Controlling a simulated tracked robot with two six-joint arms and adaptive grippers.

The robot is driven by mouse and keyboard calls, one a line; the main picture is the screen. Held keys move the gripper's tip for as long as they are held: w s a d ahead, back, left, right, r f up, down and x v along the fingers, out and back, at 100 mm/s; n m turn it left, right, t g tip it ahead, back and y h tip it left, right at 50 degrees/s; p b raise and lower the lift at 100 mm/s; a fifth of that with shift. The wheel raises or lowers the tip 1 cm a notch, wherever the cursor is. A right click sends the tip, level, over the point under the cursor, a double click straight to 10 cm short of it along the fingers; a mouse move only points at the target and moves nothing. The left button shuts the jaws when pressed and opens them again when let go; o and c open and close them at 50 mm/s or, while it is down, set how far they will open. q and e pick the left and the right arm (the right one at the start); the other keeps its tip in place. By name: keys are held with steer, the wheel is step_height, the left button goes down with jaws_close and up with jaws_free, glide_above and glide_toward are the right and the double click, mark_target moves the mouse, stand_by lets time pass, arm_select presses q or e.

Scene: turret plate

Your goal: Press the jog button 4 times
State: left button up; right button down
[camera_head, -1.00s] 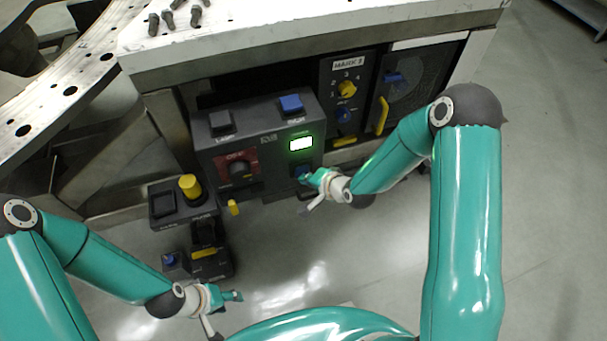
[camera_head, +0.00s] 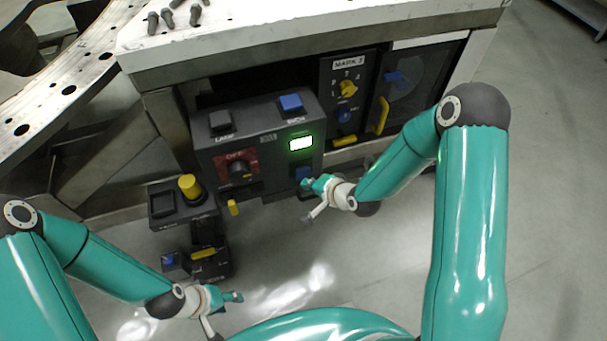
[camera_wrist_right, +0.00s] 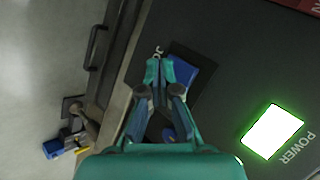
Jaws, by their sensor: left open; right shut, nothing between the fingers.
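The jog button (camera_head: 304,172) is a blue square on the dark control box, below the lit green power light. In the right wrist view the blue jog button (camera_wrist_right: 196,82) sits on a black plate beside a partly hidden label starting "JO". My right gripper (camera_head: 306,185) is shut and empty just in front of the button, its tips close to the button's lower edge. In the wrist view the shut tips (camera_wrist_right: 158,72) overlap the button's left side; I cannot tell whether they touch. My left gripper (camera_head: 237,297) is open and empty at the lower left, away from the box.
The control box (camera_head: 265,140) also carries a grey button (camera_head: 220,121), another blue button (camera_head: 291,103), a red-plated knob (camera_head: 238,168) and the green power light (camera_head: 301,143). A yellow knob (camera_head: 190,187) stands on a lower box at left.

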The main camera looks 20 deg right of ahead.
steer(key=shift+s, duration=0.1)
steer(key=s+b, duration=0.1)
steer(key=s, duration=0.3)
steer(key=shift+s+d, duration=0.1)
steer(key=shift+s, duration=0.3)
stand_by(0.8)
steer(key=s+a+f+n+g, duration=0.2)
steer(key=s+f+n+g, duration=0.25)
steer(key=s, duration=0.35)
steer(key=s+a+f+n+g, duration=0.2)
steer(key=s+f+n+g, duration=0.15)
steer(key=s+f, duration=0.4)
step_height(320, 180, up, 18)
steer(key=s+p, duration=0.1)
steer(key=p, duration=1.4)
steer(key=shift+s+d+n+p, duration=0.2)
steer(key=shift+d+n+p, duration=0.05)
steer(key=shift+n+p, duration=0.05)
